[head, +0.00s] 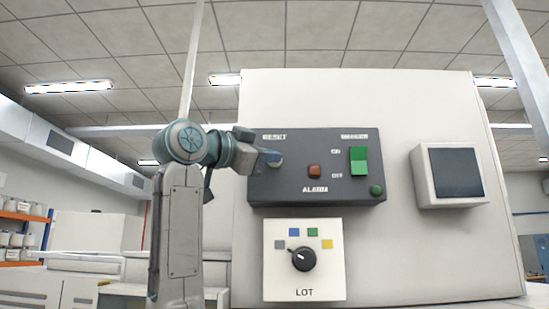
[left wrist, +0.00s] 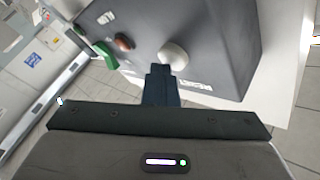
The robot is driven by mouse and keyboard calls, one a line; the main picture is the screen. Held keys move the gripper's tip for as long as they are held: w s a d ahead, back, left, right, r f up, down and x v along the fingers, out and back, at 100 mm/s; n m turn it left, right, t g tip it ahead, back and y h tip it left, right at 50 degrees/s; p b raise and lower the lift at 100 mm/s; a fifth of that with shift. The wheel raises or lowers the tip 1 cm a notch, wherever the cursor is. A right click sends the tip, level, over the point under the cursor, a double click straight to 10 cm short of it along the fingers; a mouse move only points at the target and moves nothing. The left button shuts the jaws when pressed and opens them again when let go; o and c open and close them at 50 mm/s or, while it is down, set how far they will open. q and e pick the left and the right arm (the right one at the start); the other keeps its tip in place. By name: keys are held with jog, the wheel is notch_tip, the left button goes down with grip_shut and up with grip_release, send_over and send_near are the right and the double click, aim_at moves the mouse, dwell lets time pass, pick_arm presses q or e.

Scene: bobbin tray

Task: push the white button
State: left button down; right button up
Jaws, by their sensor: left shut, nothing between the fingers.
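The white button (left wrist: 173,56) is a round, pale knob on the dark control box (head: 318,187), by the RESET label. In the head view it sits at the box's upper left, mostly hidden by my left gripper (head: 272,158). In the left wrist view my left gripper (left wrist: 160,72) is shut and empty, with its fingertips at the lower edge of the button. I cannot tell whether they touch it or stop just short. My right gripper is in neither view.
The same box carries a red-brown ALARM button (head: 314,171), a green rocker switch (head: 358,160) and a green round lamp (head: 376,190). Below is a LOT panel with a black dial (head: 303,259). A dark screen (head: 456,172) in a white frame is at the right.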

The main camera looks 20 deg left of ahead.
pick_arm(q)
jog(key=shift+s+d+b, duration=0.25)
jog(key=shift+s+b, duration=0.25)
jog(key=shift+s, duration=0.3)
jog(key=shift+s+f, duration=0.1)
jog(key=shift+s, duration=0.05)
jog(key=s+b, duration=0.1)
jog(key=s, duration=0.1)
jog(key=s+d+b, duration=0.1)
jog(key=s, duration=0.1)
jog(key=shift+s+d, duration=0.2)
jog(key=shift+s, duration=0.05)
dwell(0.6)
